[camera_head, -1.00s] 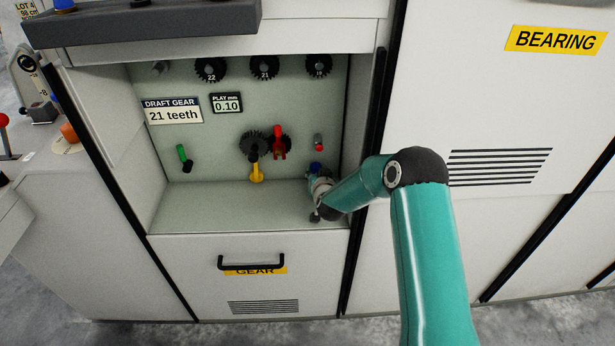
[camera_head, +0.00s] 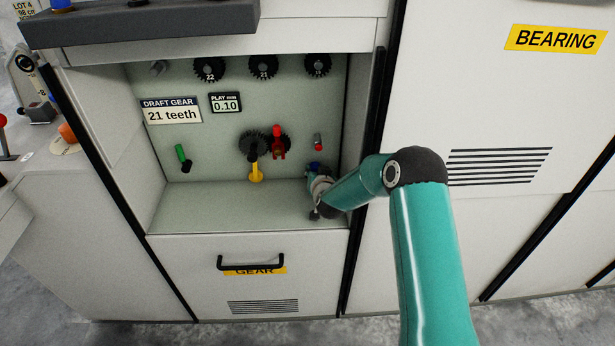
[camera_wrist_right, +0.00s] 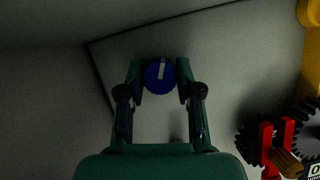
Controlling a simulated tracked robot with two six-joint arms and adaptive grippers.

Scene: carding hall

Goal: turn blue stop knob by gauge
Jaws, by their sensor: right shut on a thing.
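The blue stop knob (camera_wrist_right: 159,76) is round with a white mark and sits between the two fingers of my right gripper (camera_wrist_right: 159,82) in the right wrist view. The fingers are shut on its sides. In the head view a bit of the blue knob (camera_head: 315,165) shows at the lower right of the recess, mostly hidden by my right gripper (camera_head: 316,175). The gauge (camera_head: 226,103), labelled PLAY mm, reads 0.10 on the back panel. My left gripper is not in view.
A red lever (camera_head: 278,142), a yellow lever (camera_head: 256,172) and dark gears (camera_head: 247,144) are left of the knob. A small red-tipped peg (camera_head: 318,144) is just above it. A green lever (camera_head: 183,158) is farther left. The recess floor (camera_head: 225,207) is clear at left.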

